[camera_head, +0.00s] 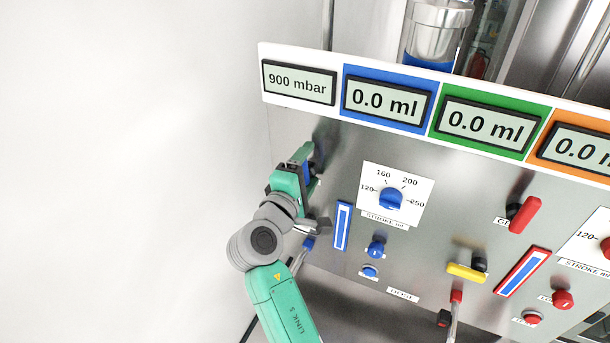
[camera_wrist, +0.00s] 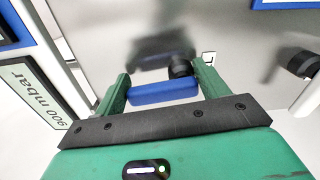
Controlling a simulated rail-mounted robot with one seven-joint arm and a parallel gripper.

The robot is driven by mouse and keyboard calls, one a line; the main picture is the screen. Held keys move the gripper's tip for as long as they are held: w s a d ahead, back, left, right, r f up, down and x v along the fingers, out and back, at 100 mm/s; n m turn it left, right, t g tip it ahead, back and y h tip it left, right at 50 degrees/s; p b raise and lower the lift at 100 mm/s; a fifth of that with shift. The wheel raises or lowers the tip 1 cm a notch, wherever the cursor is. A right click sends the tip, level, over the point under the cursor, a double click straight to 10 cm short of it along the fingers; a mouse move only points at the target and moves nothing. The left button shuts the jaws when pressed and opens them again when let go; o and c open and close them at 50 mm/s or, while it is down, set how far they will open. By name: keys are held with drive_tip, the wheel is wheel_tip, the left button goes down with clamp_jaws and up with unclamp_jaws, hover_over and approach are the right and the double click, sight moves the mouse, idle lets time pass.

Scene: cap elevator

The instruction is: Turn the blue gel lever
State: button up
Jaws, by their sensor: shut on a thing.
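The blue gel lever (camera_wrist: 165,91) is a short blue bar on a black round pivot that stands out from the metal panel. In the wrist view it lies between the two green fingers of my gripper (camera_wrist: 163,84), spanning the gap, with the pivot near its right end. My gripper is shut on it lengthwise, one finger at each end. In the head view my gripper (camera_head: 308,166) is at the panel's left side, below the 900 mbar display (camera_head: 298,82). There the gripper mostly hides the lever.
Right of my gripper are a blue stroke dial (camera_head: 391,198) and blue knob (camera_head: 376,247). A small blue-handled lever (camera_head: 308,243) is just below my gripper. A red lever (camera_head: 524,214) and yellow lever (camera_head: 466,273) are farther right. The left side is open.

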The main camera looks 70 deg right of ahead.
drive_tip(key=shift+f+m+b, duration=0.1)
drive_tip(key=shift+m+b, duration=0.35)
drive_tip(key=shift+m, duration=0.15)
drive_tip(key=shift+s, duration=0.15)
drive_tip(key=o, duration=1)
drive_tip(key=a, duration=0.8)
drive_tip(key=shift+b, duration=0.4)
